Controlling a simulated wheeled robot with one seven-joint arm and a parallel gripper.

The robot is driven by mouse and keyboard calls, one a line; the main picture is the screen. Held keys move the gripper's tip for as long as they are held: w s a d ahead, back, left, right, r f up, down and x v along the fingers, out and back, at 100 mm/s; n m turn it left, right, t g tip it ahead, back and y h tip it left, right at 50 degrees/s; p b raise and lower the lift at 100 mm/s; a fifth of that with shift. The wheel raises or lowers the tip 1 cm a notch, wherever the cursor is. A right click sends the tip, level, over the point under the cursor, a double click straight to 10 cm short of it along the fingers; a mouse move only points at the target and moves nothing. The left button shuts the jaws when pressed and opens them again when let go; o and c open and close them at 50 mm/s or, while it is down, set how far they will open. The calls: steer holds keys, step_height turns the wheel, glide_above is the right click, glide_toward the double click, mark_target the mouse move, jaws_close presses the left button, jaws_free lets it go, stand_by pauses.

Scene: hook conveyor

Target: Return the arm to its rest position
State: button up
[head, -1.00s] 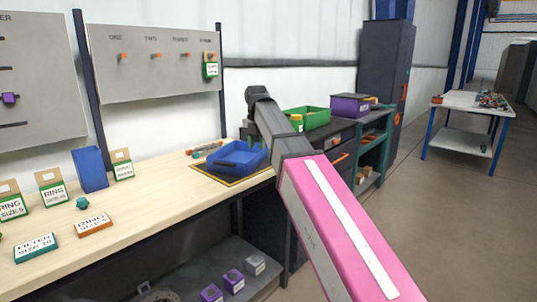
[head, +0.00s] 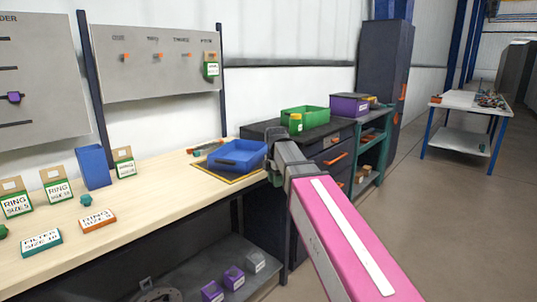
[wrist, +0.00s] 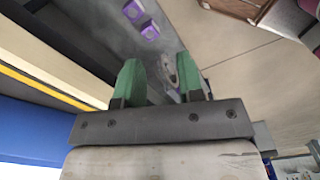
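My gripper shows in the wrist view (wrist: 160,88), with its two green fingers apart and nothing between them. It points down past the workbench edge toward the lower grey shelf (wrist: 165,40). In the head view my arm (head: 350,235) reaches up from the bottom right, its pink link leading to a dark grey wrist right of the blue tray.
A blue tray (head: 240,153) sits on the workbench (head: 150,200), close left of my wrist. Boxes and cards stand on the bench at left. A dark cabinet (head: 318,140) stands behind my arm. Floor at right is clear.

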steer(key=s+d+f+m, duration=0.5)
steer(key=f+m, duration=0.2)
steer(key=f, duration=0.2)
steer(key=s+d+f+m, duration=0.5)
steer(key=f+m, duration=0.3)
steer(key=f, duration=0.2)
steer(key=s+d+f+m, duration=0.5)
steer(key=d+f+m, duration=0.1)
steer(key=f+m, duration=0.2)
steer(key=shift+s+d+f, duration=0.15)
steer(key=shift+f, duration=0.65)
